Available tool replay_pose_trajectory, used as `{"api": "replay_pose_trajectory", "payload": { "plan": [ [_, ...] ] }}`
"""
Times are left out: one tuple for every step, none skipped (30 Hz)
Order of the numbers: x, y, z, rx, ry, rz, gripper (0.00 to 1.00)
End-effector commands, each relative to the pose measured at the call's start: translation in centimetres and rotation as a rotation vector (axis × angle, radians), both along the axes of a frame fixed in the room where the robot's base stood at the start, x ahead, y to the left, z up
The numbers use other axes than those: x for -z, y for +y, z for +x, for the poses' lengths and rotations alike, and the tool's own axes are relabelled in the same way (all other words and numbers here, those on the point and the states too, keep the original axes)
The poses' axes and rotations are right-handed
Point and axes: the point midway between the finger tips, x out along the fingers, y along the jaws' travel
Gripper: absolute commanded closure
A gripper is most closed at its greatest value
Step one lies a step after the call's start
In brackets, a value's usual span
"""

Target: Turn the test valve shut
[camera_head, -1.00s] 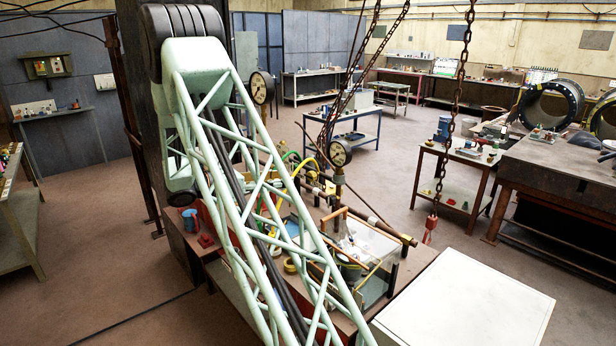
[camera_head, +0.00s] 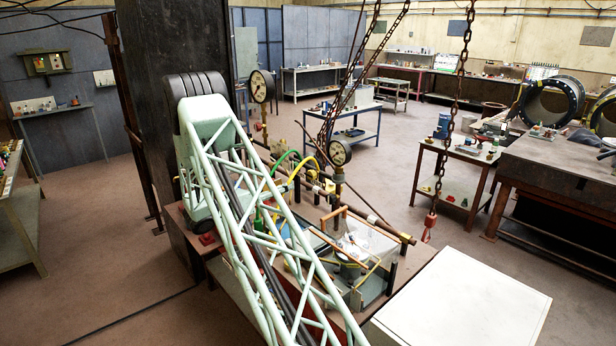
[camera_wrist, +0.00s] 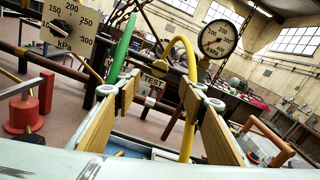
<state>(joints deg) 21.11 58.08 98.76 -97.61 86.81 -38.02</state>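In the wrist view my gripper (camera_wrist: 160,80) is open, its two padded fingers spread with nothing between their tips. A yellow hose (camera_wrist: 188,62) arches down in front of the right finger, and a green hose (camera_wrist: 121,45) rises behind the left finger. I cannot clearly make out the test valve's handle or its position.
Two dial gauges, left (camera_wrist: 68,20) and right (camera_wrist: 217,38), stand beyond the gripper. A red cylindrical thing (camera_wrist: 22,113) is at the left. In the head view a chain (camera_head: 455,110) hangs right of the rig, and a white box top (camera_head: 460,300) lies in front. Open floor lies left.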

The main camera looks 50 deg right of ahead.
Motion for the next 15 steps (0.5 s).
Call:
{"api": "replay_pose_trajectory", "payload": {
  "plan": [
    [0.00,0.00,0.00,0.000,0.000,0.000,0.62],
    [0.00,0.00,-0.01,0.000,0.000,0.000,0.62],
    [0.01,0.00,-0.01,0.000,0.000,0.000,0.62],
    [0.01,0.00,-0.01,0.000,0.000,0.000,0.62],
    [0.01,0.00,-0.01,0.000,0.000,0.001,0.62],
    [0.00,-0.01,-0.01,0.000,-0.001,0.001,0.62],
    [0.00,-0.02,-0.03,0.000,-0.001,0.001,0.62],
    [0.00,-0.05,-0.03,0.000,-0.001,0.001,0.62],
    [0.00,-0.12,-0.05,0.000,-0.001,0.001,0.62],
    [0.00,-0.20,-0.08,0.001,-0.001,0.000,0.62],
    [0.00,-0.28,-0.11,0.001,-0.001,0.000,0.62],
    [0.00,-0.44,-0.15,0.001,-0.001,0.000,0.62],
    [0.00,-0.57,-0.20,0.001,-0.001,0.000,0.62],
    [0.00,-0.73,-0.24,0.001,-0.001,0.001,0.62],
    [0.00,-1.00,-0.31,0.002,-0.001,0.001,0.62]
  ]
}}
